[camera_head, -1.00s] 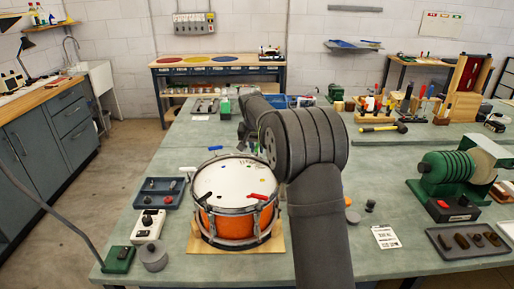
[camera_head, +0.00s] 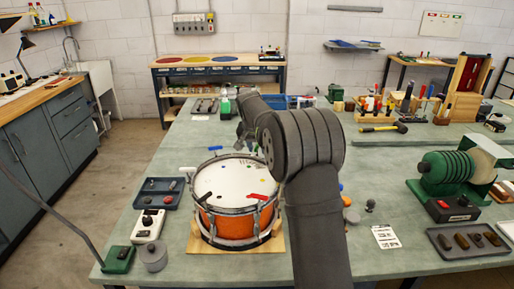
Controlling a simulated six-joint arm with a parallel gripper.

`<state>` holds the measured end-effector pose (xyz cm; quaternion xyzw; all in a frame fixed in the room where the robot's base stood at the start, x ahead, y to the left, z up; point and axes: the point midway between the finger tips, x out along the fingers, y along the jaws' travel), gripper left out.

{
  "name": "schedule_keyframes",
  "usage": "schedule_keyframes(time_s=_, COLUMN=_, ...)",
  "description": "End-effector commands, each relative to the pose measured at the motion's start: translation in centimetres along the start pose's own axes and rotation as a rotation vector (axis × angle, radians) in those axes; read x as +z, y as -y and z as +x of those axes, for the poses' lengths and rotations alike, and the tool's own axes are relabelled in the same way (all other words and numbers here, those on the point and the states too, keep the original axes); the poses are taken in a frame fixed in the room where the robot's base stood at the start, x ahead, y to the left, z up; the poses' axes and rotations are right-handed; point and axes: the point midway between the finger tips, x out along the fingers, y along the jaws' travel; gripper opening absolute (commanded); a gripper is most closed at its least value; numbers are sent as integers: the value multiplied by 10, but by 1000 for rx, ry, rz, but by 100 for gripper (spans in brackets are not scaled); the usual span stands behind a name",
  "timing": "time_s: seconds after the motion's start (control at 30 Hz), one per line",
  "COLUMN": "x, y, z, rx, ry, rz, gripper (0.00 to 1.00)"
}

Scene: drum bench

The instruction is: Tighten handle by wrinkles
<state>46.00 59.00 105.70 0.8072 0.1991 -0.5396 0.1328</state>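An orange snare drum (camera_head: 232,223) with a white, slightly wrinkled-looking head (camera_head: 232,182) and metal rims stands upright on a wooden board (camera_head: 205,244). Coloured handles sit around its top rim: a red handle (camera_head: 258,197) at front right, a black handle (camera_head: 204,197) at front left, a blue handle (camera_head: 215,148) at the back and a white one (camera_head: 187,169) at the left. Wrinkles are too small to place. My gripper (camera_head: 242,137) is behind the drum's back right rim, partly hidden by my arm. Its fingers are too small to read. My arm hides the drum's right side.
A blue-grey tray (camera_head: 160,193), a white control box (camera_head: 148,225), a green box (camera_head: 118,259) and a grey cylinder (camera_head: 153,257) stand left of the drum. A green machine (camera_head: 447,170) and a tray of parts (camera_head: 470,242) are at right. The bench front is clear.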

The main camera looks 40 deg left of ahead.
Motion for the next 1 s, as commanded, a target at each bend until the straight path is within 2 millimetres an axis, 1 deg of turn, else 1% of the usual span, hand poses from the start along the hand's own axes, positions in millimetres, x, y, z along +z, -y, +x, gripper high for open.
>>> schedule_keyframes(time_s=0.23, x=0, y=0, z=-1, rx=0, ry=-1, rz=0, gripper=33)
schedule_keyframes(time_s=0.37, x=-1, y=0, z=-12, rx=-1, ry=-3, rz=0, gripper=33)
schedule_keyframes(time_s=0.47, x=-1, y=0, z=-29, rx=-2, ry=-3, rz=0, gripper=33)
schedule_keyframes(time_s=0.8, x=-1, y=0, z=-112, rx=-2, ry=-4, rz=-1, gripper=33)
schedule_keyframes(time_s=1.0, x=0, y=0, z=-152, rx=-2, ry=-3, rz=0, gripper=33)
